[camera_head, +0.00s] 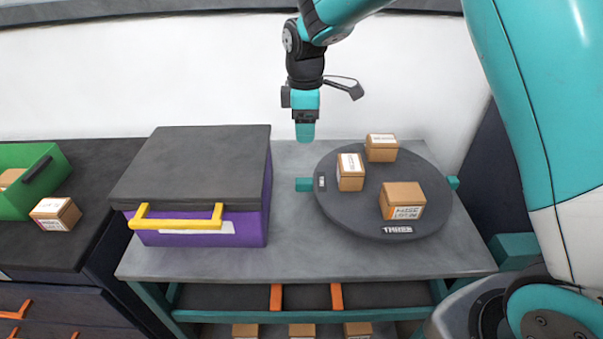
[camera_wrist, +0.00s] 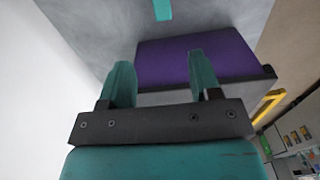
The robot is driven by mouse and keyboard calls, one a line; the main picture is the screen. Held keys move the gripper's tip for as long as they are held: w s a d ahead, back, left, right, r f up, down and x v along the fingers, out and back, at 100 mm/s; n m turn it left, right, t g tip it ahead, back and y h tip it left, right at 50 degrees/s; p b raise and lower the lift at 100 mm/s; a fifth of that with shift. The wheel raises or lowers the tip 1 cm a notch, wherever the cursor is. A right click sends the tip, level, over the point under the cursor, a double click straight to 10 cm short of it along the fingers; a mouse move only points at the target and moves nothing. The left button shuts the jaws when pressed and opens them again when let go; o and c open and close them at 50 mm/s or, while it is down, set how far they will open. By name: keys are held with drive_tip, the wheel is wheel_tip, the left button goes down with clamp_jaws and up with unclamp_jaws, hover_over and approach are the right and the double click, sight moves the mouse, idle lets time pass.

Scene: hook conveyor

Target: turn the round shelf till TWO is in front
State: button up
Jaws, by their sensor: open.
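The round shelf (camera_head: 365,215) is a dark grey disc on the right of the grey table. The label THREE (camera_head: 398,230) is at its front. A small label (camera_head: 322,182) on its left edge is too small to read; I see no label reading TWO. Teal knobs stick out at its left (camera_head: 304,185) and right (camera_head: 454,183). My gripper (camera_head: 305,138) points down near the left knob and appears apart from it. In the wrist view its fingers (camera_wrist: 160,62) are spread, with nothing between them. A teal piece (camera_wrist: 162,9), perhaps that knob, shows at the top.
Three cardboard boxes (camera_head: 350,172) stand on the disc. A purple box with a grey lid (camera_head: 190,165) and yellow handle (camera_head: 178,222) is on the left; it also shows in the wrist view (camera_wrist: 170,62). A green bin (camera_head: 30,185) stands farther left. The table front (camera_head: 310,262) is clear.

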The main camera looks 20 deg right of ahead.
sight(302, 181)
drive_tip(key=f+p, duration=0.1)
drive_tip(key=f, duration=0.4)
drive_tip(key=f+p, duration=0.1)
drive_tip(key=f, duration=0.4)
drive_tip(key=f+p, duration=0.1)
drive_tip(key=f, duration=0.5)
drive_tip(key=shift+s+a, duration=0.1)
drive_tip(key=shift+a, duration=0.2)
